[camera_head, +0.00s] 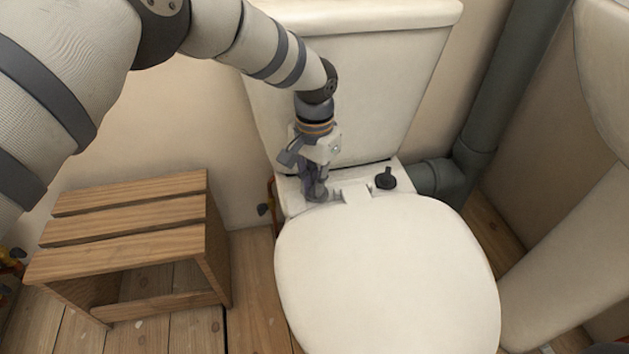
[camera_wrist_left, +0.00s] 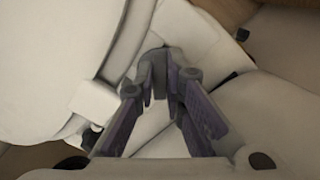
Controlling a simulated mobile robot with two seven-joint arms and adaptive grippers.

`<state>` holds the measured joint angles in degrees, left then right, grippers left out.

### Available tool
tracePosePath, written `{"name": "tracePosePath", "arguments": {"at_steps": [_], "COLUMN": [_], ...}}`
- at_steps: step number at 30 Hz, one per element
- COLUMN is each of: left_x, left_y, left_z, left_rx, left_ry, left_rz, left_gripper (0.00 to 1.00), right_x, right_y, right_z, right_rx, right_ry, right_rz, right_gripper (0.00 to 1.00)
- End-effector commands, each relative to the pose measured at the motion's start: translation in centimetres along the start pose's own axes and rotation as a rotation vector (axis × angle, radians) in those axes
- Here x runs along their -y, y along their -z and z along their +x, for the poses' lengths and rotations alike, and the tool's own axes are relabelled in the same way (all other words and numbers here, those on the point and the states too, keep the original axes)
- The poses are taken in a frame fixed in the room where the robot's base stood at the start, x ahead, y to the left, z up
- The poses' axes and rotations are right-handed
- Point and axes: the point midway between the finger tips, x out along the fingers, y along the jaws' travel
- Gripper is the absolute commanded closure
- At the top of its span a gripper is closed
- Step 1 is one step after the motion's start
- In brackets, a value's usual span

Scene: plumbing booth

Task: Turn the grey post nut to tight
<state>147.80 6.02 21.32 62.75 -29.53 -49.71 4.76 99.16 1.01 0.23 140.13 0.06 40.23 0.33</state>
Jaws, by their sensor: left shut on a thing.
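My left gripper (camera_head: 317,194) reaches down to the left hinge post behind the toilet seat, at the foot of the cistern. Its fingers are closed on the grey post nut, which is mostly hidden by them in the head view. In the left wrist view the fingertips of my left gripper (camera_wrist_left: 155,80) meet around a dark grey part; I cannot tell nut from fingertip there. A black post nut (camera_head: 386,179) stands upright and free on the right hinge post. The cream toilet lid (camera_head: 385,270) is down. My right gripper is not in view.
The cream cistern (camera_head: 375,80) rises close behind the gripper. A grey waste pipe (camera_head: 500,90) runs down at the right. A slatted wooden stool (camera_head: 130,235) stands on the plank floor at the left. A cream pedestal (camera_head: 570,260) stands at the right.

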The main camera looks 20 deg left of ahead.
Motion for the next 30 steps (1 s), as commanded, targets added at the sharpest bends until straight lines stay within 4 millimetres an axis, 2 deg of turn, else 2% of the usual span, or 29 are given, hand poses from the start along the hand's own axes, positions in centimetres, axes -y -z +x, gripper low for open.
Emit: {"name": "tracePosePath", "arguments": {"at_steps": [20, 30], "left_x": [0.09, 0.26], "left_y": [-0.02, 0.03], "left_z": [0.01, -0.04], "left_rx": [0.001, 0.000], "left_ry": [0.000, 0.000], "left_rz": [0.093, 0.312], "left_gripper": [1.00, 1.00], "right_x": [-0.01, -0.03], "right_y": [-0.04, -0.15], "right_z": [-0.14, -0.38], "right_rx": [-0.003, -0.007], "right_ry": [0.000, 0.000], "right_rz": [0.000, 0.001], "right_gripper": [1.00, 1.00]}}
